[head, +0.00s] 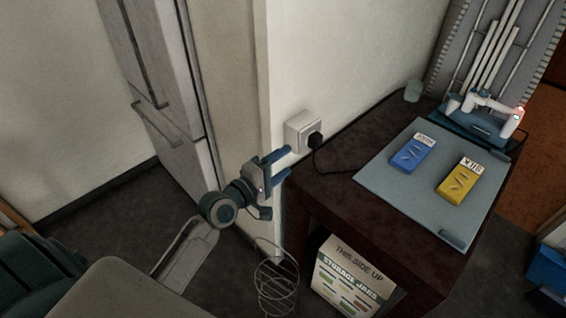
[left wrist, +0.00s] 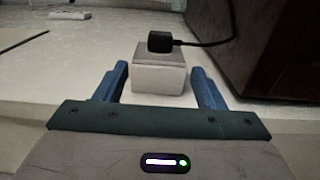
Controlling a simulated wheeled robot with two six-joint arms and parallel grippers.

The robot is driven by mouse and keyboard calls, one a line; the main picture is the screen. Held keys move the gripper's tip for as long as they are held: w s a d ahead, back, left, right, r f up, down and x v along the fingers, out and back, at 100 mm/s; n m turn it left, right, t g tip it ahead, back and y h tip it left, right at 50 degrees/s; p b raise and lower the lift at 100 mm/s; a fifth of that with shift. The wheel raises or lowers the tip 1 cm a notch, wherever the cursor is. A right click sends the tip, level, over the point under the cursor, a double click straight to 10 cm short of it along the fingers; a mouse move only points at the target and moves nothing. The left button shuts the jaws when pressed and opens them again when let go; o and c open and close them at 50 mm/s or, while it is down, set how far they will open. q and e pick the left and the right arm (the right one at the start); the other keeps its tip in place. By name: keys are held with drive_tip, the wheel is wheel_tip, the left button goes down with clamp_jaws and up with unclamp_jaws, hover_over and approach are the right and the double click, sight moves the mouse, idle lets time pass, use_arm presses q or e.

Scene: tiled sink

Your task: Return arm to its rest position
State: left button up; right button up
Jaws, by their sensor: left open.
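My left gripper (head: 283,165) is raised on its arm in front of the wall corner, left of the dark table. Its two blue fingers are apart, with nothing between them. In the left wrist view the open fingers (left wrist: 160,90) point towards a white wall socket (left wrist: 160,76) with a black plug (left wrist: 160,42) in it. The socket also shows in the head view (head: 298,131), close to the fingertips. I cannot tell whether the fingers touch it. My right gripper is not in view.
The dark table (head: 325,205) holds a grey mat (head: 385,190) with a blue packet (head: 411,153) and a yellow packet (head: 460,180). A black cord runs from the plug across the table. A storage-jars box (head: 345,280) and a wire basket (head: 276,285) stand below.

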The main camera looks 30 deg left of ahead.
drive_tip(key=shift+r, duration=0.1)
